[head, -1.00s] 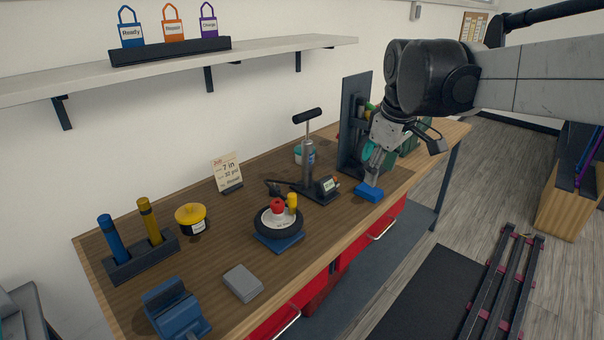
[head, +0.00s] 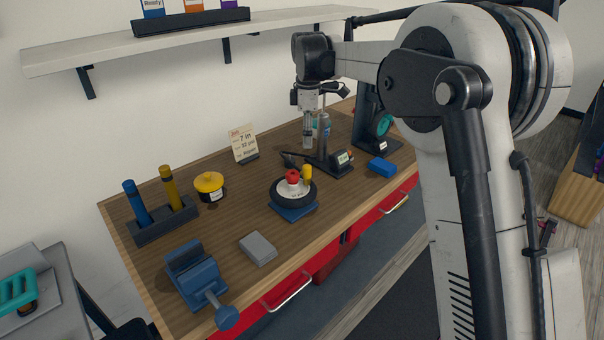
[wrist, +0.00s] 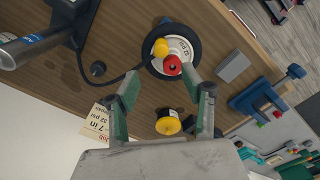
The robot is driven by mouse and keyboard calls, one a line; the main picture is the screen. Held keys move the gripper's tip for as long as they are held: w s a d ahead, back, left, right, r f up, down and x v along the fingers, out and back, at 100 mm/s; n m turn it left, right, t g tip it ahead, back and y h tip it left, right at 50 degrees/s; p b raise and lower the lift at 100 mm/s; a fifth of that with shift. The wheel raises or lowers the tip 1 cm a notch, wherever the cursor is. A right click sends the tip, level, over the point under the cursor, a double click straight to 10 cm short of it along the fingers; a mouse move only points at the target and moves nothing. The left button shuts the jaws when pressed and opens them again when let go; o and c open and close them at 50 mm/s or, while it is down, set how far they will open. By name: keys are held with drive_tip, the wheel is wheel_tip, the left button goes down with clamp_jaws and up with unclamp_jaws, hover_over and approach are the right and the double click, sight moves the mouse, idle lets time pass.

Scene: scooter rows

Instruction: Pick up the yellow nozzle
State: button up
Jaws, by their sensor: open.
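The yellow nozzle (head: 307,173) stands upright on the small wheel (head: 284,190), beside a red nozzle-like piece (head: 292,177). The wheel rests on a blue pad (head: 294,212). In the wrist view the yellow nozzle (wrist: 161,47) lies just beyond the red piece (wrist: 172,65), ahead of my fingertips. My gripper (head: 308,146) points down, open and empty, above the bench near the pump, up and right of the wheel in the head view. In the wrist view my gripper (wrist: 165,76) has its fingers spread wide, with bench between them.
The pump (head: 324,135) and its hose stand close to my gripper. A yellow-lidded jar (head: 209,186), a card (head: 243,144), a marker rack (head: 163,222), a blue vise (head: 196,275), a grey block (head: 258,249) and a blue block (head: 383,167) are around.

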sight(307, 175)
drive_tip(key=shift+w+a+f, duration=0.1)
drive_tip(key=shift+a+f, duration=0.05)
drive_tip(key=shift+f, duration=0.15)
wheel_tip(307, 175, down, 8)
drive_tip(key=shift+s+f+p, duration=0.2)
drive_tip(key=shift+f+p, duration=0.35)
drive_tip(key=shift+f, duration=2.15)
clamp_jaws()
